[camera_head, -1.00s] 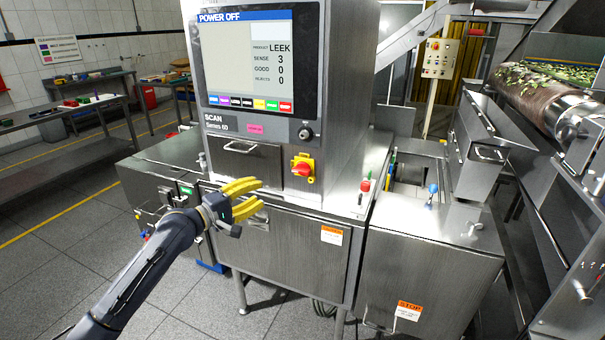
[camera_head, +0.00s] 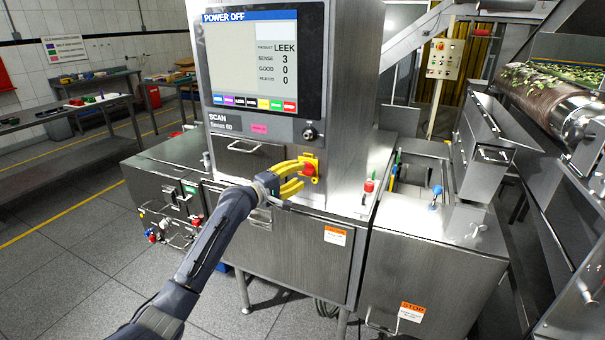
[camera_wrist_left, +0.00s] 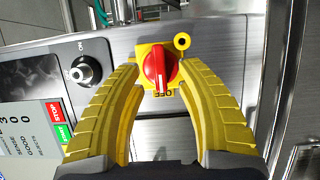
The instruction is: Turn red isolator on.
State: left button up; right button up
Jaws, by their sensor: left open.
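The red isolator (camera_head: 309,169) is a red rotary knob on a yellow plate on the front of the steel x-ray machine. In the left wrist view the red knob (camera_wrist_left: 160,67) lies between and just beyond the fingertips, with "OFF" lettering at its near edge. My left gripper (camera_head: 306,173) is open, its yellow fingers reaching to the isolator. In the left wrist view the fingers (camera_wrist_left: 162,72) stand on either side of the knob, with gaps between them and it. The machine's screen (camera_head: 252,62) reads "POWER OFF". My right gripper is not in view.
A black key switch (camera_head: 309,133) sits above the isolator, and a drawer handle (camera_head: 243,146) is to its left. A conveyor with leeks (camera_head: 545,85) is at the far right.

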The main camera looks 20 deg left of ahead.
aim_at(306, 170)
pick_arm(q)
jog(key=shift+x, duration=1.2)
grip_shut()
